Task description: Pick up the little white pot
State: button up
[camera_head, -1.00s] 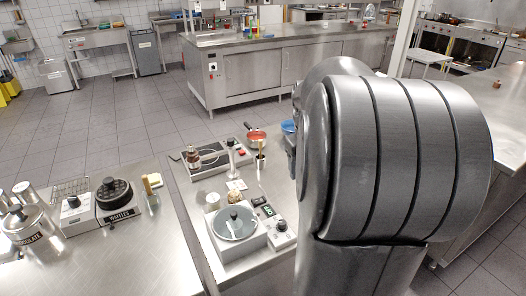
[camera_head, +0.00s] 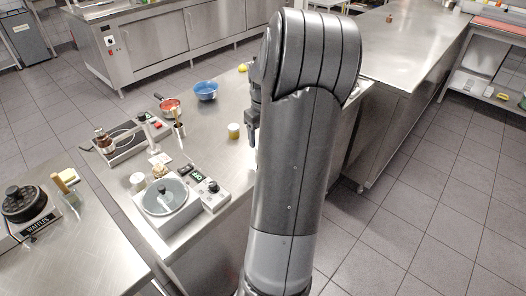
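A small white pot (camera_head: 137,181) stands on the steel counter behind the round-lidded appliance. Another small pale pot with a yellowish top (camera_head: 233,131) stands near the counter's right side; I cannot tell which one the task means. My gripper (camera_head: 251,136) hangs pointing down just right of the yellowish-topped pot, apart from it in the picture. My arm hides part of the gripper, and its finger opening does not show clearly.
The steel counter (camera_head: 205,156) also holds a blue bowl (camera_head: 206,90), a red pan (camera_head: 169,104), a hotplate (camera_head: 125,143) and a round-lidded appliance (camera_head: 164,197). A waffle maker (camera_head: 25,205) stands on the left counter. My arm hides the counter's right part.

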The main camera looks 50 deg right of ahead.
notch_tip(320, 180, down, 5)
jog(key=shift+r, duration=0.1)
jog(key=c, duration=1.3)
